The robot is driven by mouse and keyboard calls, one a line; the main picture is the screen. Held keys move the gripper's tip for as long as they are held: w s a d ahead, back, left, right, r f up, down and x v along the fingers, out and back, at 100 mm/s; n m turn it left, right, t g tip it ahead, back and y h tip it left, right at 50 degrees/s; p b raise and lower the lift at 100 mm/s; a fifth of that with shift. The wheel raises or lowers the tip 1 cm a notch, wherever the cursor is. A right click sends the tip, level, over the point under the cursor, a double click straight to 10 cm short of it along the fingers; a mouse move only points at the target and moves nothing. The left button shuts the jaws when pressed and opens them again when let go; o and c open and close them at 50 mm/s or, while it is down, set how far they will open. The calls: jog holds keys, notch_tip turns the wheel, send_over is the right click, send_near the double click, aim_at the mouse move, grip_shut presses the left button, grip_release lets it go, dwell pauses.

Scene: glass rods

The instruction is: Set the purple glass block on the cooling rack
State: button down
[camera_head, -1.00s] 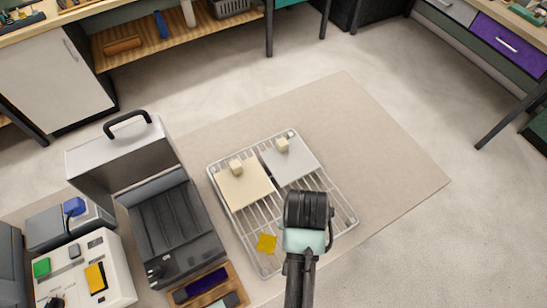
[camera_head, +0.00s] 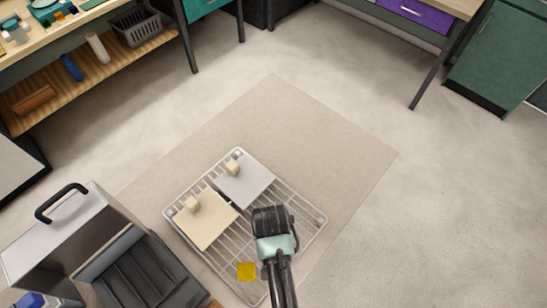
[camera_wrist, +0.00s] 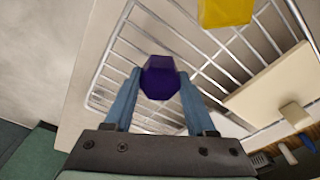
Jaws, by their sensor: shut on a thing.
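The purple glass block (camera_wrist: 160,78) is held between the tips of my gripper's two blue fingers in the wrist view. My gripper (camera_wrist: 158,88) is shut on it. The cooling rack (camera_head: 300,197), a silver wire grid, lies on the floor mat in the head view; its bars also show behind the block in the wrist view (camera_wrist: 148,38). My gripper (camera_head: 272,222) is over the right part of the rack. It hides the block in the head view. I cannot tell whether the block touches the bars.
A yellow block (camera_head: 246,271) is on the rack's near part. A cream plate (camera_head: 212,228) and a grey plate (camera_head: 250,187), each with a small knob, lie on the rack's left and far parts. An open case with a handle (camera_head: 62,232) stands left. The floor beyond is clear.

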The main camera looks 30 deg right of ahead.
jog(key=shift+w+f, duration=0.1)
jog(key=shift+f, duration=0.15)
jog(key=shift+f, duration=0.15)
jog(key=shift+c, duration=1.1)
grip_release()
notch_tip(320, 180, up, 12)
jog(key=s, duration=0.1)
jog(key=shift+a+r, duration=0.2)
jog(key=shift+a, duration=0.25)
